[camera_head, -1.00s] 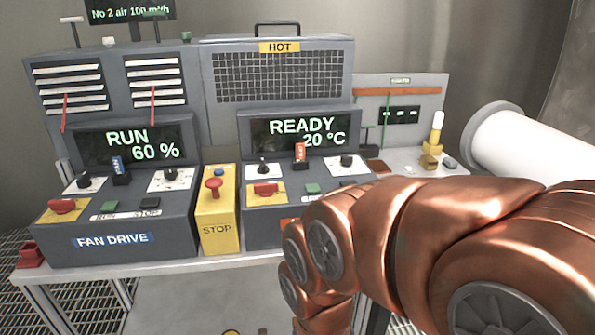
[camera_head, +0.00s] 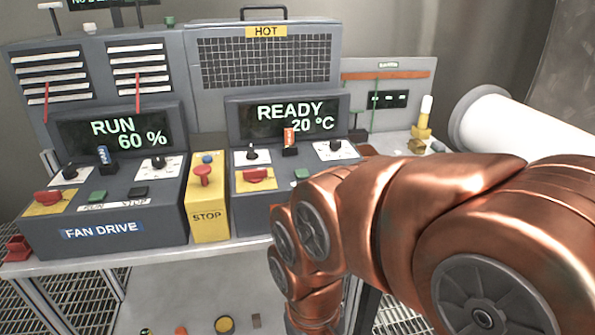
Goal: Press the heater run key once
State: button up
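The heater unit (camera_head: 268,132) stands right of the yellow STOP box, under a mesh panel marked HOT. Its display (camera_head: 295,115) reads READY 20 °C. A green key (camera_head: 301,174) sits on its sloped panel, to the right of a red switch on a yellow plate (camera_head: 255,178); any label below the key is hidden behind my arm. My copper arm (camera_head: 375,210) covers the right front of the heater panel. My gripper is not visible in this view.
The fan drive unit (camera_head: 104,190) at left shows RUN 60 %. The yellow STOP box (camera_head: 208,222) with a red button stands between the units. A white cylinder (camera_head: 505,135) and a small yellow valve-like part (camera_head: 422,125) are at right. Small round items lie below the bench.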

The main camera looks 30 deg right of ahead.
grip_shut()
dwell(1.4)
